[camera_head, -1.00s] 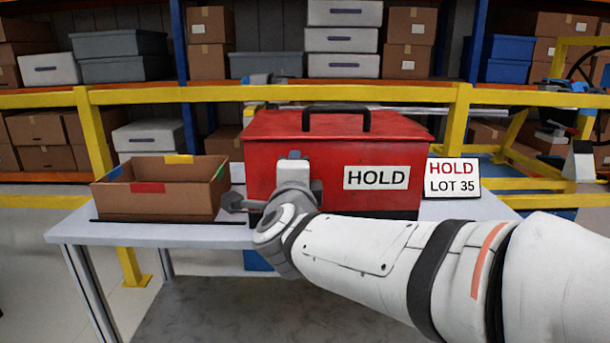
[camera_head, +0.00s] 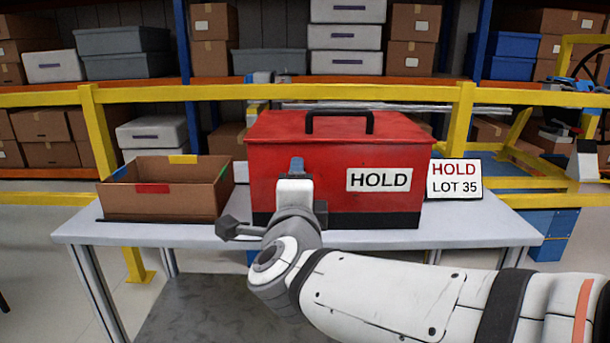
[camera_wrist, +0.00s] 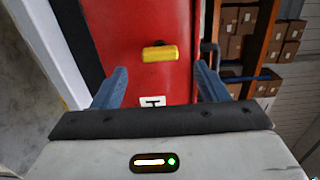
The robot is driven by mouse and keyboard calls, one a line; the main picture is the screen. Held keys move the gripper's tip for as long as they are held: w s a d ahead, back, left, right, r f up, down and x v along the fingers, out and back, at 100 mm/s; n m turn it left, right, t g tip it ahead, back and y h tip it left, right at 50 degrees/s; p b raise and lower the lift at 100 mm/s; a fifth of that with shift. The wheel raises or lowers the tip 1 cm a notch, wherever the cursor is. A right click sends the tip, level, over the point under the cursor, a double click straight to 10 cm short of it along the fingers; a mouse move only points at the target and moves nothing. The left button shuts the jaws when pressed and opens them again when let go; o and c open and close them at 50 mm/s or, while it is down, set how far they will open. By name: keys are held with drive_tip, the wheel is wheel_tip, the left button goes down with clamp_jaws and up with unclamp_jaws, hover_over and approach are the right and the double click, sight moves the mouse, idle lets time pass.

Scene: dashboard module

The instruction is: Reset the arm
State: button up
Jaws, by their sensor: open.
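My gripper (camera_wrist: 159,92) is open in the wrist view, with its two blue fingers spread apart and nothing between them. Beyond the fingers is the red box (camera_wrist: 120,30), with a yellow piece (camera_wrist: 159,53) on its face. In the head view my gripper (camera_head: 297,165) is in front of the left part of the red box (camera_head: 290,130), which has a black handle and a HOLD label (camera_head: 379,180). My wrist hides part of the box's front, including the yellow piece.
An open cardboard bin (camera_head: 150,200) with coloured tabs stands left on the white table (camera_head: 200,235). A HOLD LOT 35 sign (camera_head: 455,180) stands right of the box. A yellow rail (camera_head: 400,93) and loaded shelves are behind.

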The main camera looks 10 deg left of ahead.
drive_tip(key=shift+v, duration=1.05)
drive_tip(key=w+d+r+n+g+y+p, duration=0.2)
drive_tip(key=d+r+n+g+p, duration=0.4)
drive_tip(key=n+p, duration=0.7)
drive_tip(key=s+d+r+n+g+h+p, duration=0.1)
drive_tip(key=s+d+g+h+p, duration=0.2)
drive_tip(key=s+d+p, duration=0.4)
drive_tip(key=s+d+r+n+g+h+p, duration=0.1)
drive_tip(key=s+d+g+h+p, duration=0.2)
drive_tip(key=d+p, duration=0.8)
drive_tip(key=s+d+g, duration=0.2)
drive_tip(key=s+d, duration=0.1)
drive_tip(key=d, duration=0.1)
drive_tip(key=shift+s+d+g, duration=0.35)
drive_tip(key=shift+s+g, duration=0.05)
drive_tip(key=shift+r, duration=0.1)
